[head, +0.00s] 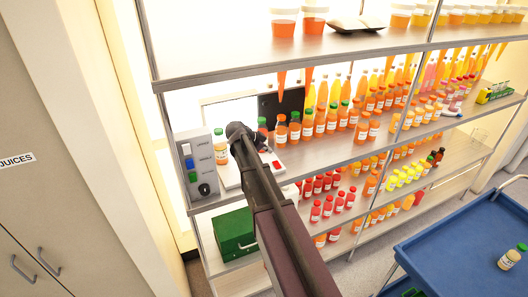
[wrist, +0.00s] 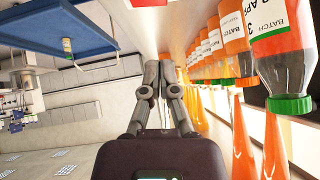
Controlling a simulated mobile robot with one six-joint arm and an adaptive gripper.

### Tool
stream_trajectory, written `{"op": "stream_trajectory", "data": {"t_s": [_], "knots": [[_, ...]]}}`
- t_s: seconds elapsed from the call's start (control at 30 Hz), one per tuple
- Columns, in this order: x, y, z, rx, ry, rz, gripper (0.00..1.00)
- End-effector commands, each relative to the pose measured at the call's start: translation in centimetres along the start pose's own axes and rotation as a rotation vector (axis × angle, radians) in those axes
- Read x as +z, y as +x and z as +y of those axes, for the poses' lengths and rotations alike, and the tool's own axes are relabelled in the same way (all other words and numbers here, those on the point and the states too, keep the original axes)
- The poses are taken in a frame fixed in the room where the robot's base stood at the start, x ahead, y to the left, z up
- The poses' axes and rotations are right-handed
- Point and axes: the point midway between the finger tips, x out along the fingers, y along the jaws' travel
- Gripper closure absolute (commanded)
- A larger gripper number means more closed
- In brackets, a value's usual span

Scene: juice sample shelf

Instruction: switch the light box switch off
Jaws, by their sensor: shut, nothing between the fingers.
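A grey control panel (head: 201,143) stands at the left end of the middle shelf in the head view. It carries a pale switch (head: 186,149), a blue switch (head: 189,163), a green switch (head: 192,177) and a black knob (head: 204,189). Its labels are too small to read, so I cannot tell which one is the light box switch. My arm reaches over the shelf to the right of the panel, apart from it. My gripper (wrist: 160,66) is shut and empty in the wrist view; its fingers are not clear in the head view. The panel is not in the wrist view.
Rows of orange bottles (head: 331,119) fill the shelf to the right; they show upside down, close to my gripper's right, in the wrist view (wrist: 276,50). A green box (head: 235,232) sits below. A blue cart (head: 455,240) stands at the lower right.

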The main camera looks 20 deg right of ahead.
Motion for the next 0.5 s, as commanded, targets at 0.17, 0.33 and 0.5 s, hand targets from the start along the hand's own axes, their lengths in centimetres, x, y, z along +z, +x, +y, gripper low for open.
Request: {"op": "stream_trajectory", "data": {"t_s": [0.17,0.33,0.5], "knots": [[0.3,2.3,0.0,0.001,0.002,0.000,1.00],[0.2,4.2,0.0,0.000,0.001,0.000,1.00],[0.9,5.3,0.0,0.000,0.000,0.000,1.00]]}}
